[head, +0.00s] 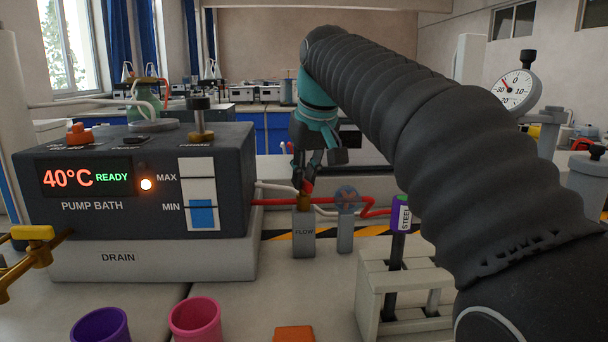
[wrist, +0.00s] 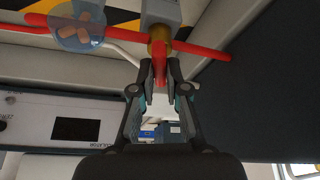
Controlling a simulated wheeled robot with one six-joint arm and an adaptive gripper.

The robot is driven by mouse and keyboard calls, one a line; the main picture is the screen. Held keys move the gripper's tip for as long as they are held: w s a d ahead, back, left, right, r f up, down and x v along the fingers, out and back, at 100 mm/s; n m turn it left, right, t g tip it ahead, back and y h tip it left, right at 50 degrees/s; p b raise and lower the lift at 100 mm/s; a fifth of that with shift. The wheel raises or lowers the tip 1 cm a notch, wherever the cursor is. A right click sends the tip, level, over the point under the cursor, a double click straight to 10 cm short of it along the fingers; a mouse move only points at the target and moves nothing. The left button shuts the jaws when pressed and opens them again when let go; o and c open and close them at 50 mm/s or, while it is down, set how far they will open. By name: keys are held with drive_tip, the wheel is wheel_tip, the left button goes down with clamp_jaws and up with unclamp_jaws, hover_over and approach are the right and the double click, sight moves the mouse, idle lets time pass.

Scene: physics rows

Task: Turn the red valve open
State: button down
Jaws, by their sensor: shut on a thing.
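The red valve's lever (wrist: 159,68) sits between my fingertips in the wrist view, joined to a brass body (wrist: 158,36). There it points away from the body, across the line of the red hose. In the head view my gripper (head: 306,178) is above the grey FLOW stand (head: 303,236), shut on the lever. The brass body (head: 303,201) tops that stand, and my fingers partly hide the lever. My gripper also shows in the wrist view (wrist: 160,72), with one finger on each side of the lever.
The PUMP BATH box (head: 120,205) stands left, reading 40°C READY. A red hose (head: 275,202) runs from it past the valve to a round flow indicator (head: 347,198). A rack (head: 372,290) with a STEEL-labelled tool (head: 402,216) stands right. Purple (head: 100,326) and pink cups (head: 195,320) stand in front.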

drive_tip(key=n+y, duration=0.1)
drive_tip(key=n, duration=0.2)
drive_tip(key=n+g+y, duration=0.1)
drive_tip(key=n, duration=0.2)
drive_tip(key=shift+w+d+n, duration=0.1)
drive_tip(key=shift+d+n, duration=0.05)
drive_tip(key=shift+n, duration=0.25)
drive_tip(key=n+g, duration=0.2)
drive_tip(key=n, duration=0.2)
drive_tip(key=shift+w+y, duration=0.1)
drive_tip(key=shift+y, duration=0.3)
drive_tip(key=shift+n+g, duration=0.6)
drive_tip(key=shift+n, duration=1.1)
drive_tip(key=c, duration=1.2)
unclamp_jaws()
